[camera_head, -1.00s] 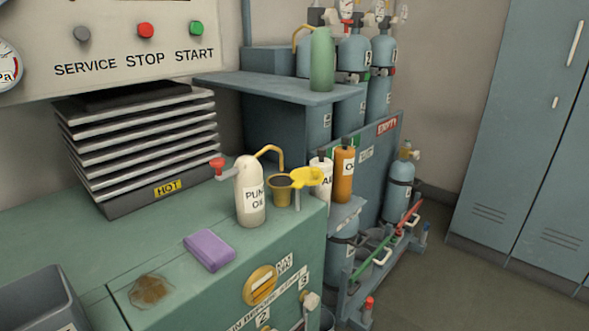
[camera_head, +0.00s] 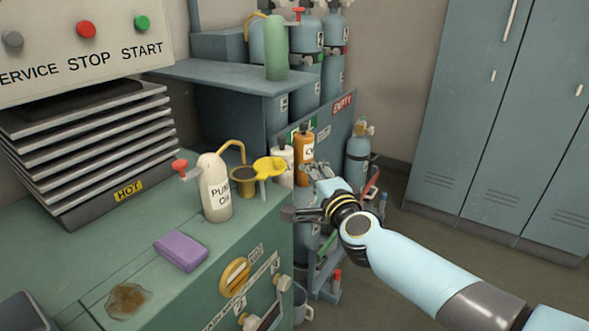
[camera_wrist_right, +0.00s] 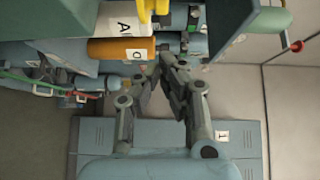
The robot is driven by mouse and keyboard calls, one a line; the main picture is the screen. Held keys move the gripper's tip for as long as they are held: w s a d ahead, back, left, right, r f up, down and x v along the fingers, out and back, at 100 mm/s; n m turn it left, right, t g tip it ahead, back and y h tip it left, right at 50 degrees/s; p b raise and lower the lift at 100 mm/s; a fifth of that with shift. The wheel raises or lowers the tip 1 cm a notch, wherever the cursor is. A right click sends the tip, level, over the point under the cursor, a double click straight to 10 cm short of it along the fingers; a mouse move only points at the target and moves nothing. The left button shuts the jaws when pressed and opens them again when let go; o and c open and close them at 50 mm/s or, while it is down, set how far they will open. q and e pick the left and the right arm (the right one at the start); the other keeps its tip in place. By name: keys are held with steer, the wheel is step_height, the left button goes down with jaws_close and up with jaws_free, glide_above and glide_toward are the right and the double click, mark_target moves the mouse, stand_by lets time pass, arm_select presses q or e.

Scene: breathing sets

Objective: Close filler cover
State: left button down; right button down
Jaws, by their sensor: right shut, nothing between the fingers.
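The filler (camera_head: 243,181) is a brass-coloured cup with a dark opening on the green machine top. Its yellow cover (camera_head: 268,166) stands out to the right of the opening, leaving it uncovered. My right gripper (camera_head: 292,213) is in front of the machine's right edge, below and right of the cover and apart from it. In the right wrist view its fingers (camera_wrist_right: 161,72) meet at the tips, shut and empty. A yellow piece (camera_wrist_right: 145,10) at the top edge there may be part of the cover. My left gripper is not in view.
A white pump-oil can (camera_head: 216,190) stands left of the filler, its spout reaching over toward it. White (camera_head: 283,165) and orange (camera_head: 304,145) bottles stand close behind the cover. A purple block (camera_head: 181,250) lies on the machine top. Gas cylinders and a shelf are behind.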

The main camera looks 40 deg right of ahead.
steer(key=shift+w+a+f, duration=0.1)
steer(key=shift+w+a, duration=0.2)
steer(key=shift+w, duration=0.35)
steer(key=shift+w+a+r, duration=0.1)
steer(key=shift+w+a, duration=0.15)
steer(key=shift+w, duration=0.45)
steer(key=shift+w+a+f, duration=0.1)
steer(key=shift+w+a, duration=0.2)
steer(key=shift+w, duration=0.35)
steer(key=shift+b, duration=0.3)
steer(key=shift+w+d+n+y+b, duration=0.1)
steer(key=shift+w+n+y+b, duration=0.1)
steer(key=shift+n+y+b, duration=0.3)
